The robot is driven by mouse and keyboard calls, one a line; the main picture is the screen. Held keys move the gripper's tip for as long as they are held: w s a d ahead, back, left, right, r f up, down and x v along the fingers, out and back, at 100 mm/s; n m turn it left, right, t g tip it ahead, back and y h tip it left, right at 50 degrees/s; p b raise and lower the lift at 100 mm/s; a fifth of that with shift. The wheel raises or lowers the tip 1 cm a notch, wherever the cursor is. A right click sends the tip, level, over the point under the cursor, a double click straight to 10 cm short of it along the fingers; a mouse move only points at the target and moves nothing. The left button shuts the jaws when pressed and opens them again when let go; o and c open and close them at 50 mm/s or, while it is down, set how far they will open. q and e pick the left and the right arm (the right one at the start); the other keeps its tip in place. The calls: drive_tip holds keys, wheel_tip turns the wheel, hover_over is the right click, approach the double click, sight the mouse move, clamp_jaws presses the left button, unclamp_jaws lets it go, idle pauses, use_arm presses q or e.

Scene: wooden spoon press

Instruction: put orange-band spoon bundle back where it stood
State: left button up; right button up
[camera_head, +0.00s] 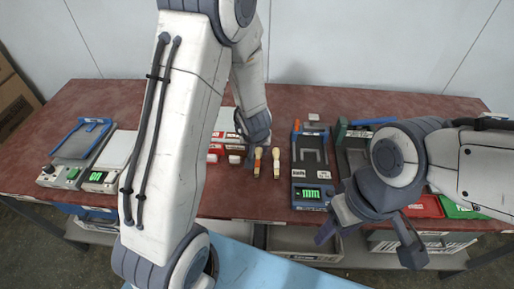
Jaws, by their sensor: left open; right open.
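The orange-band spoon bundle (258,161) stands or lies on the red table near its middle; an orange patch shows on it. A second pale spoon bundle (276,162) is just to its right, without visible orange. My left gripper (257,143) is open at the far end of the orange-band bundle; its fingers are small and partly hidden, and I cannot tell whether they touch it. My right gripper (370,243) is open and empty, in front of the table's front edge at the right.
A press with an orange lever (297,126) and green display (310,193) stands right of the bundles. Red-and-white boxes (216,150) lie to their left, partly behind my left arm. Devices with green displays (96,177) stand at the left. Red table (270,208) is bare before the bundles.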

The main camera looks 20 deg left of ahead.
use_arm(q)
drive_tip(key=s+d+r+m+g+h, duration=0.1)
drive_tip(key=s+d+r+m+h, duration=0.15)
drive_tip(key=s+d+r, duration=0.45)
drive_tip(key=s+d+r+m+g+h, duration=0.1)
drive_tip(key=s+d+r+m+h, duration=0.15)
drive_tip(key=d+r, duration=0.45)
drive_tip(key=s+r+m+g+y, duration=0.2)
drive_tip(key=s+m, duration=0.3)
drive_tip(key=s, duration=1.1)
drive_tip(key=shift+d+r+m+y+p, duration=0.3)
drive_tip(key=shift+r+y, duration=0.1)
drive_tip(key=shift+r, duration=0.25)
drive_tip(key=shift+a, duration=0.1)
